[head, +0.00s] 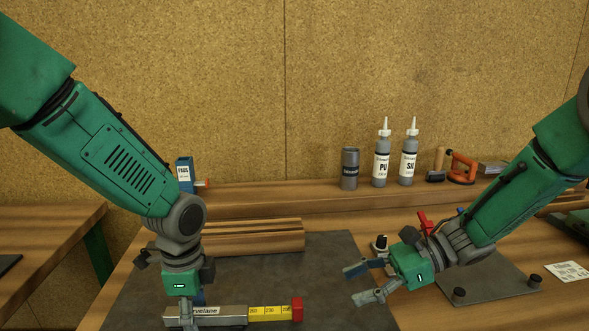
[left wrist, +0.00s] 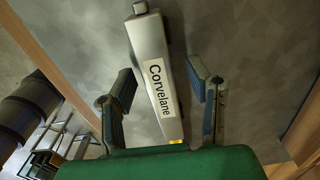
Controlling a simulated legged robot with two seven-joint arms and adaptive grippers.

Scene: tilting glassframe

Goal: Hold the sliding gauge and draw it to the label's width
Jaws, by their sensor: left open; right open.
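The sliding gauge (head: 231,313) lies on the dark mat, with a grey body, a yellow scale strip (head: 268,313) showing numbers and a red end (head: 297,309). My left gripper (head: 190,314) points down over the grey body. In the left wrist view the gauge's grey body (left wrist: 150,45), marked "Corvelane", lies between the two open fingers of the left gripper (left wrist: 163,82), with a gap on each side. My right gripper (head: 357,285) is open and empty, above the mat's right edge, to the right of the red end.
A wooden block (head: 250,236) lies at the back of the mat (head: 335,265). A blue holder (head: 184,171) marked FS05 and several bottles (head: 381,160) stand behind. A dark plate (head: 490,285) with knobs and a white printed sheet (head: 567,271) are at right.

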